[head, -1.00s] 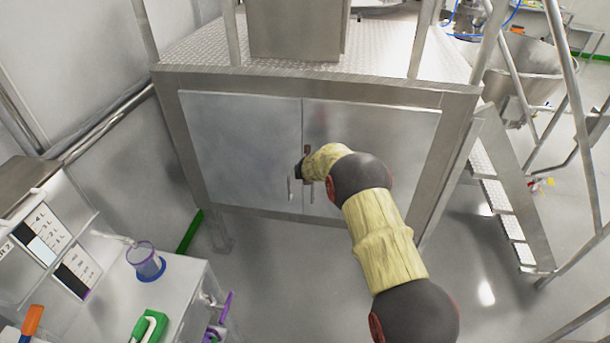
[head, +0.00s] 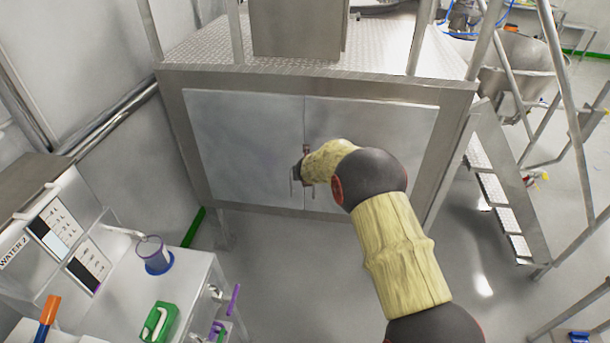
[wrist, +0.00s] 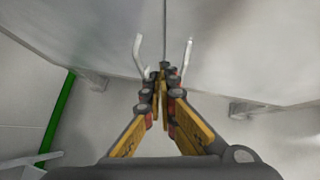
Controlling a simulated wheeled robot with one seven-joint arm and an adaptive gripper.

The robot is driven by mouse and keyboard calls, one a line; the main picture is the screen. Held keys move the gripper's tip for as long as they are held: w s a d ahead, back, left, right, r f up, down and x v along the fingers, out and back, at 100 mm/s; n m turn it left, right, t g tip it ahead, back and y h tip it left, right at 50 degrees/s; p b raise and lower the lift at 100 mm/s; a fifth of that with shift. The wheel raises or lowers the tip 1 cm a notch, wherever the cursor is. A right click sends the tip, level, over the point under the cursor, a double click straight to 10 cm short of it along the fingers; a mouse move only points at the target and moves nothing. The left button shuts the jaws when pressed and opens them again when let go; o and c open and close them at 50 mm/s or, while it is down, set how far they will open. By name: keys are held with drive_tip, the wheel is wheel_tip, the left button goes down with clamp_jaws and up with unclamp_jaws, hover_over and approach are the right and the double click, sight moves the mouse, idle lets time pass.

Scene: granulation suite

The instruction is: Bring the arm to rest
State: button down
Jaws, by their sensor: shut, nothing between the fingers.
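My gripper (wrist: 162,78) is shut and empty in the wrist view, its yellow fingers meeting close to the seam between two cabinet doors. A metal door handle stands on each side of the fingertips, the left one (wrist: 139,55) and the right one (wrist: 187,54). In the head view my arm reaches forward to the steel cabinet (head: 243,150), with its end in front of the two doors by the handles. My fingertips are mostly hidden there by the wrist. I cannot tell whether the fingers touch the doors or handles. Both doors look closed.
Metal stairs (head: 492,190) and rails stand at right. Floor (head: 290,270) before the cabinet is clear.

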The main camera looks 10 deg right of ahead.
drive_tip(key=s+a+r+n+g+y, duration=0.1)
drive_tip(key=s+a+n+y, duration=0.3)
drive_tip(key=s+a+n, duration=0.8)
drive_tip(key=s+r+n+g+y, duration=0.2)
drive_tip(key=s+r+n+g, duration=0.1)
drive_tip(key=s+r+n, duration=0.65)
drive_tip(key=s+d+r+n+h, duration=0.1)
drive_tip(key=s+d+r+n, duration=0.3)
drive_tip(key=s, duration=0.7)
drive_tip(key=s+d+r+n+h, duration=0.2)
drive_tip(key=s+d+r+n, duration=0.3)
drive_tip(key=s, duration=0.7)
drive_tip(key=s+d+r+n+h, duration=0.2)
drive_tip(key=s+d+r+n, duration=0.2)
drive_tip(key=s, duration=0.8)
drive_tip(key=shift+d+r+n+t, duration=0.3)
drive_tip(key=shift+d+r+n, duration=0.05)
drive_tip(key=shift+r+n, duration=1.1)
drive_tip(key=shift+r, duration=0.1)
